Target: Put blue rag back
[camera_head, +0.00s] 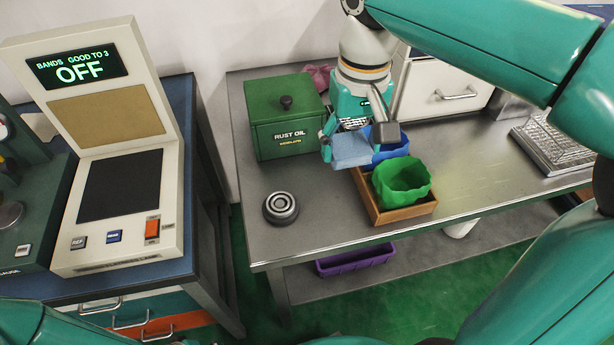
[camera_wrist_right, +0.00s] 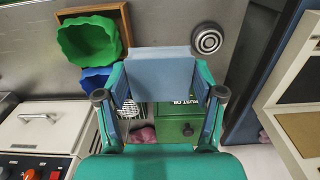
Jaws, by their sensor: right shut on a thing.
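The blue rag (camera_head: 350,150) is a light blue folded cloth. My right gripper (camera_head: 352,135) is shut on it and holds it above the bench, between the green rust oil box and the blue bin. The rag also shows between the fingers in the right wrist view (camera_wrist_right: 158,75), where it hides part of the bench. The rust oil box (camera_head: 287,117) has a closed lid with a dark knob. My left gripper is out of view.
A wooden tray (camera_head: 408,212) holds a green scalloped bin (camera_head: 402,182) and a blue bin (camera_head: 390,149). A bearing ring (camera_head: 281,208) lies on the bench (camera_head: 320,215) at front left. A pink cloth (camera_head: 319,76) lies behind the box. Bare bench lies between ring and tray.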

